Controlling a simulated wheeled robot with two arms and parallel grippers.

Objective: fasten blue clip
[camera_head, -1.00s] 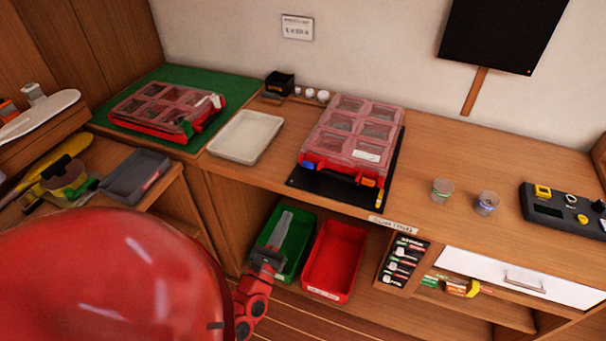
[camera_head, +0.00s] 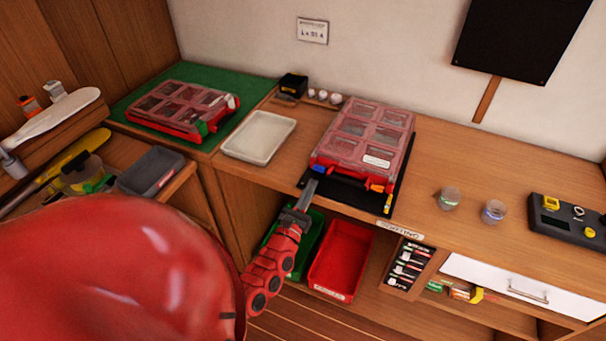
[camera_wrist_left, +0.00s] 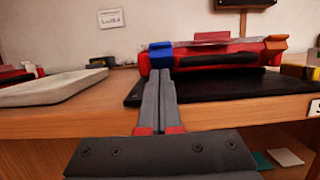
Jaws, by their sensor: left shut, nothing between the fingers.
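A red organizer case (camera_head: 362,143) with a clear compartment lid lies on a black mat (camera_head: 342,195) at the bench's front edge. Its blue clip (camera_wrist_left: 161,54) is on the left of the case front in the left wrist view, and an orange clip (camera_wrist_left: 275,43) is on the right. In the head view the orange clip (camera_head: 377,187) shows, while the blue clip is small, just above my gripper's tips. My left gripper (camera_head: 311,186) is shut and empty. In the wrist view its fingertips (camera_wrist_left: 160,73) overlap the lower edge of the blue clip; I cannot tell whether they touch.
A white tray (camera_head: 284,137) stands left of the case. A second red case (camera_head: 181,130) lies on a green mat at the far left. Green and red bins (camera_head: 342,258) sit below the bench edge. Two small cups (camera_head: 450,198) stand to the right.

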